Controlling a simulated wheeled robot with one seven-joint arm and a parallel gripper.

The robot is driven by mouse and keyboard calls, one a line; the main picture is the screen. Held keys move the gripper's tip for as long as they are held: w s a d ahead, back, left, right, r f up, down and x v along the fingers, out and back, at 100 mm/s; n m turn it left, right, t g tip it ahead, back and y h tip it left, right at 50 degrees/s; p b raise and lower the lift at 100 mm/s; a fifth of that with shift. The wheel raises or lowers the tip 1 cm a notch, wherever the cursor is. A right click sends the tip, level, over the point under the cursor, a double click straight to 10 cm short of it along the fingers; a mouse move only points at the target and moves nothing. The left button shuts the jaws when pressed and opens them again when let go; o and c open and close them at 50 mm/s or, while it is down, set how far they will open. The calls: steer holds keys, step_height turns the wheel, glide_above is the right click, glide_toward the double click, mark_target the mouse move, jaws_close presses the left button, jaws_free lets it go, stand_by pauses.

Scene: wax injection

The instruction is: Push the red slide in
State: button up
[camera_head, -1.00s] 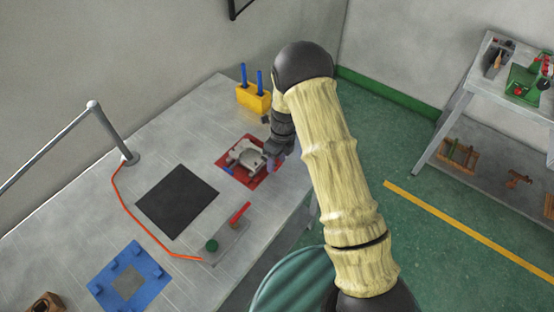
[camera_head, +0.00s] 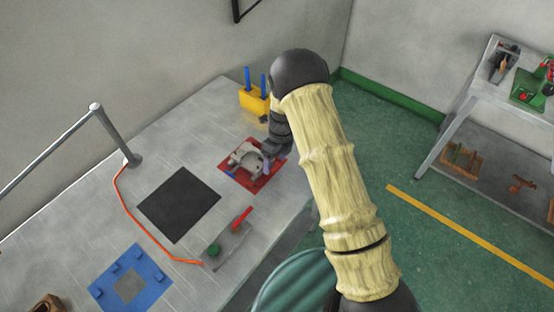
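The red slide (camera_head: 242,217) is a small red bar on a grey plate (camera_head: 225,247) near the front edge of the table. It sits at the far end of the plate, away from a green round button (camera_head: 213,249). My gripper (camera_head: 270,158) is above the right side of a red mat (camera_head: 237,178), beside a grey metal part (camera_head: 245,160). It is apart from the red slide. The fingers are small and partly hidden by the wrist, so I cannot tell whether they are open or touching the grey part.
A black mat (camera_head: 178,204) lies mid-table, with a blue fixture (camera_head: 130,284) at lower left. An orange cord (camera_head: 135,222) runs to the grey plate. A yellow block (camera_head: 254,101) with blue pegs stands at the back. A grey post (camera_head: 132,160) rises at left.

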steer(key=shift+s+a, duration=0.25)
steer(key=shift+a, duration=0.15)
steer(key=shift+w+d+r, duration=0.2)
steer(key=shift+d+r, duration=0.05)
steer(key=shift+r, duration=0.15)
step_height(320, 180, up, 16)
steer(key=w+d+b, duration=0.1)
steer(key=w+b, duration=0.1)
steer(key=b, duration=0.1)
steer(key=shift+w+d+r, duration=0.15)
steer(key=shift+w+d, duration=0.1)
steer(key=shift+d, duration=0.15)
steer(key=s+d+r+n+t, duration=0.1)
steer(key=s+d+n+t, duration=0.1)
steer(key=s+d+n, duration=0.5)
steer(key=s+d+r+n+t+h, duration=0.1)
steer(key=s+d+n+t, duration=0.1)
steer(key=s+d+n, duration=0.6)
steer(key=s+n, duration=0.7)
steer(key=n, duration=0.3)
steer(key=shift+r, duration=0.35)
